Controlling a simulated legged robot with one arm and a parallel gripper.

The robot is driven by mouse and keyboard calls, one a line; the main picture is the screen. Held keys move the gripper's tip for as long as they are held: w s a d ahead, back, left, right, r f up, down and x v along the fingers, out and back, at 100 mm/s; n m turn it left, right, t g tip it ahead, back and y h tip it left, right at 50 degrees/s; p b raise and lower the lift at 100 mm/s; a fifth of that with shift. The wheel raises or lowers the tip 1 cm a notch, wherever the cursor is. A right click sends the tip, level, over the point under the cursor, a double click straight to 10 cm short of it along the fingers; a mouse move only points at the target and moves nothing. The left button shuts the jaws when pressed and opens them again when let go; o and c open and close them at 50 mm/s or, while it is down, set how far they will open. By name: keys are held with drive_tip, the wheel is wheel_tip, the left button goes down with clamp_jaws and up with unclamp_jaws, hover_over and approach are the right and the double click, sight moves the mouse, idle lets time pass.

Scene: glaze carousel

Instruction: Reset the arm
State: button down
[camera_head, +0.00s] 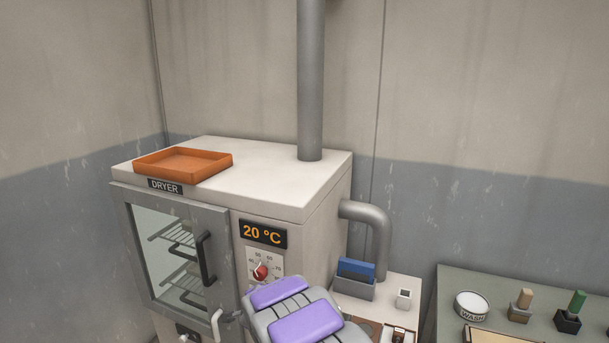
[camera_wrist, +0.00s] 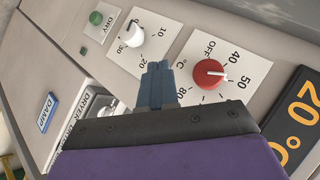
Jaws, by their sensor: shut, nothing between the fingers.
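My gripper (camera_wrist: 158,84) is shut and empty in the wrist view. Its blue-grey fingertips are together in front of the dryer's control panel, between the red temperature knob (camera_wrist: 208,73) and the white timer knob (camera_wrist: 134,34). I cannot tell whether the tips touch the panel. The red knob's white mark appears to face the 50 side of the dial. In the head view my grey and purple arm covers the lower part of the panel, and the fingertips are not clearly visible. The red knob (camera_head: 261,272) shows just above my arm.
The dryer (camera_head: 318,208) has a closed glass door with a dark handle (camera_head: 206,259); its display (camera_head: 263,234) reads 20 °C. An orange tray (camera_head: 205,162) lies on top. A side table with a blue item (camera_head: 356,268) and a bench with a WASH bowl (camera_head: 472,304) stand right.

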drive_tip(key=s+d+r+n+g, duration=0.35)
drive_tip(key=s+d, duration=0.25)
drive_tip(key=s, duration=0.3)
drive_tip(key=s+d+r+n+g, duration=0.2)
drive_tip(key=s+d+r, duration=0.4)
drive_tip(key=s, duration=0.4)
drive_tip(key=s+d+n+g, duration=0.1)
drive_tip(key=s+d, duration=0.4)
drive_tip(key=s, duration=0.6)
drive_tip(key=s+d+r+n+g+h, duration=0.1)
drive_tip(key=s+d, duration=0.4)
drive_tip(key=s, duration=0.6)
drive_tip(key=s+d+n+g+h, duration=0.1)
drive_tip(key=s+d+n+g, duration=0.2)
drive_tip(key=s, duration=0.9)
drive_tip(key=shift+d+r+g, duration=0.25)
drive_tip(key=shift+d+g, duration=0.4)
drive_tip(key=shift+d, duration=0.35)
drive_tip(key=c, duration=1.8)
unclamp_jaws()
drive_tip(key=shift+w+n, duration=0.1)
drive_tip(key=shift+n, duration=0.15)
drive_tip(key=shift+c, duration=0.2)
